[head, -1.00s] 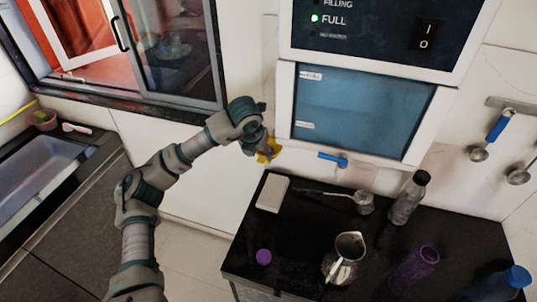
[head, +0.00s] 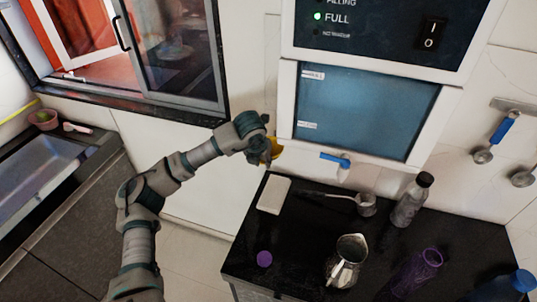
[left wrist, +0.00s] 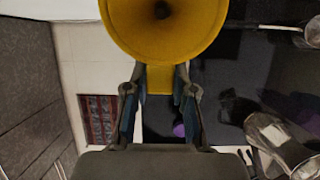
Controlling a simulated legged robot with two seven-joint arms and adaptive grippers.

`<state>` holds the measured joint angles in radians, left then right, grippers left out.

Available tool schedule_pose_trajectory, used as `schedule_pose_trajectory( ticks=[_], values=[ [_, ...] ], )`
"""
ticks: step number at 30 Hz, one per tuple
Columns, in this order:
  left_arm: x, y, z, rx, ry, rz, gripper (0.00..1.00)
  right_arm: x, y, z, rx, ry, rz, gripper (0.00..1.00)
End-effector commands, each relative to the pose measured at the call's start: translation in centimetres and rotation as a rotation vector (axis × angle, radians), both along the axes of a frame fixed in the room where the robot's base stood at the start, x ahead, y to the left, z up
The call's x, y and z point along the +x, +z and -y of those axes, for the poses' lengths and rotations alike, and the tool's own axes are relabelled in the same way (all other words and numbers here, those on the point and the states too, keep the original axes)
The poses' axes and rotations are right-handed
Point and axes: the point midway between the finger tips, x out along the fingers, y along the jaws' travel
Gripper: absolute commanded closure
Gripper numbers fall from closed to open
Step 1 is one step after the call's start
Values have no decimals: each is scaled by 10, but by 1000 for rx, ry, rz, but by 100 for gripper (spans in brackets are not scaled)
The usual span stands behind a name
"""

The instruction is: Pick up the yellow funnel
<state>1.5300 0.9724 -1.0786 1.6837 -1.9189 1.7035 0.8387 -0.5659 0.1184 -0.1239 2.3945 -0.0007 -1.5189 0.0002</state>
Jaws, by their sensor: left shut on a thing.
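The yellow funnel (left wrist: 165,25) fills the top of the left wrist view, with its wide mouth and dark centre hole facing the camera. My left gripper (left wrist: 160,92) is shut on the funnel's yellow lower part, with a finger on each side. In the head view the funnel (head: 276,148) shows as a small yellow patch beside my left gripper (head: 265,150), mostly hidden behind it. The gripper is near the wall, left of the water dispenser's blue tap. My right gripper is not in view.
A dispenser (head: 365,110) with a blue tap (head: 336,160) hangs on the wall. The black counter (head: 300,225) below holds a white block (head: 273,194), a ladle (head: 364,203), a metal jug (head: 347,260), bottles (head: 411,200) and a purple cap (head: 264,259).

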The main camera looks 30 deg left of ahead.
Motion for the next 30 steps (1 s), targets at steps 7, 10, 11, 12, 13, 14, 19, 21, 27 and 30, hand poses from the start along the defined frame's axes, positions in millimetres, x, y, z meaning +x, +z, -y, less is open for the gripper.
schedule_pose_trajectory(
  ticks=[7,10,11,12,13,14,19,21,27,30],
  values=[
    [-1,0,-1,1,3,-2,99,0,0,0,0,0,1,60],
    [-2,5,0,1,2,0,99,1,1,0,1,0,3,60],
    [-3,7,0,1,1,0,99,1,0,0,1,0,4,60],
    [-4,11,1,1,2,2,99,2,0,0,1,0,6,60],
    [-4,15,1,1,2,2,99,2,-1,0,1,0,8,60],
    [-4,19,1,1,2,2,99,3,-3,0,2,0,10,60],
    [-4,51,2,-1,1,4,99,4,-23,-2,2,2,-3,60],
    [-4,66,2,1,1,4,99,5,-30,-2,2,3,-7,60],
    [-35,70,7,5,-1,-1,99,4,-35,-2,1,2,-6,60],
    [-59,70,12,3,-1,0,99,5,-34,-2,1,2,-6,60]
  ],
)
